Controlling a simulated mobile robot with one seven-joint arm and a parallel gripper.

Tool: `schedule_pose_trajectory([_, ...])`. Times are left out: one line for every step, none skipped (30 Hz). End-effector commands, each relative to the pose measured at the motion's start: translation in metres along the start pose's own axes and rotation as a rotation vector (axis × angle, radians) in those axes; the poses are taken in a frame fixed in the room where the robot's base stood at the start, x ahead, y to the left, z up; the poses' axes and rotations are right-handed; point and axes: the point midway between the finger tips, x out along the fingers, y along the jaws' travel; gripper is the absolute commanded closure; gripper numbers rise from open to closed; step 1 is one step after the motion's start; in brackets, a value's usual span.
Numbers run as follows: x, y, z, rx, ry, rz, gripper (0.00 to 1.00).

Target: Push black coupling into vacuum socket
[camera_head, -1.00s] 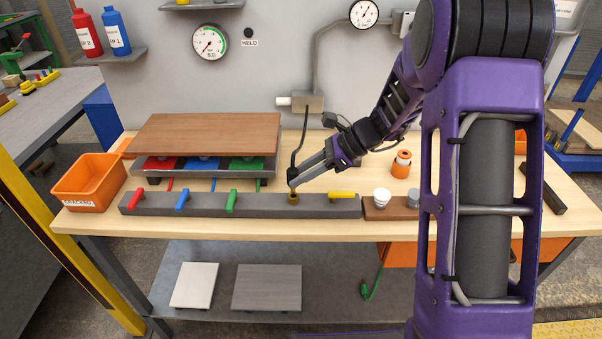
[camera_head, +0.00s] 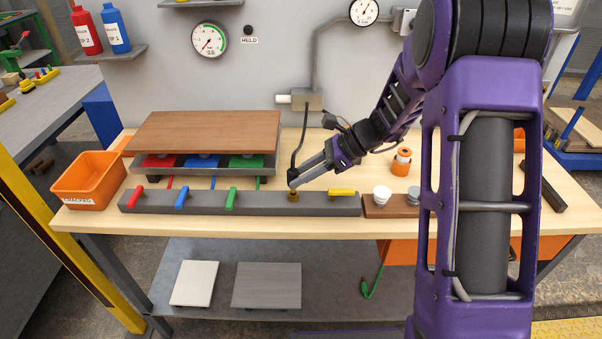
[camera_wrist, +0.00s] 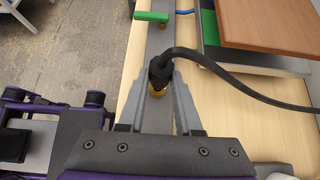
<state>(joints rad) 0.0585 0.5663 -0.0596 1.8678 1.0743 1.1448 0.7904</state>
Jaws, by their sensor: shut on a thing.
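The black coupling (camera_head: 293,174) is on the end of a black hose that hangs from a grey box on the wall. My gripper (camera_head: 293,181) is shut on it, and in the wrist view the gripper fingers (camera_wrist: 160,85) sit on either side of the coupling (camera_wrist: 160,72). The brass socket (camera_head: 293,196) is in the top of the long grey bar, directly below the coupling. In the wrist view the brass socket (camera_wrist: 158,92) shows between the fingers, just under the coupling. I cannot tell how deep the coupling sits in it.
The grey bar (camera_head: 262,207) carries red, blue, green and yellow handles. A brown board (camera_head: 205,133) lies over coloured pads behind it. An orange bin (camera_head: 90,181) stands at the left.

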Motion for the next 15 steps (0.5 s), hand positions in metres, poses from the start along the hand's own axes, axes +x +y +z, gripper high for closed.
schedule_pose_trajectory([0.0011, 0.0, -0.0015, 0.0, 0.0, 0.0, 1.0])
schedule_pose_trajectory([0.0015, 0.0, -0.002, 0.0, 0.0, 0.0, 1.0])
schedule_pose_trajectory([0.0021, 0.0, -0.0027, 0.0, 0.0, 0.0, 1.0])
schedule_pose_trajectory([0.0025, 0.0, -0.0032, 0.0, 0.0, 0.0, 1.0])
schedule_pose_trajectory([0.0029, 0.0, -0.0037, 0.0, 0.0, 0.0, 1.0])
schedule_pose_trajectory([0.0034, 0.0, -0.0044, 0.0, 0.0, 0.0, 1.0])
schedule_pose_trajectory([0.0038, 0.0, -0.0049, 0.0, 0.0, 0.0, 1.0])
schedule_pose_trajectory([0.0042, 0.0, -0.0054, 0.0, 0.0, 0.0, 1.0])
schedule_pose_trajectory([0.0048, 0.0, -0.0061, 0.0, 0.0, 0.0, 1.0])
schedule_pose_trajectory([0.0051, -0.0001, -0.0066, 0.0, 0.0, 0.0, 1.0])
schedule_pose_trajectory([0.0056, 0.0, -0.0071, 0.0, 0.0, 0.0, 1.0])
schedule_pose_trajectory([0.0061, -0.0001, -0.0078, 0.0, 0.0, -0.001, 1.0])
schedule_pose_trajectory([0.0065, -0.0001, -0.0083, 0.0, 0.0, 0.0, 1.0])
schedule_pose_trajectory([0.0069, -0.0001, -0.0088, 0.0, 0.0, -0.001, 1.0])
schedule_pose_trajectory([0.0075, -0.0001, -0.0095, 0.0, 0.0, -0.001, 1.0])
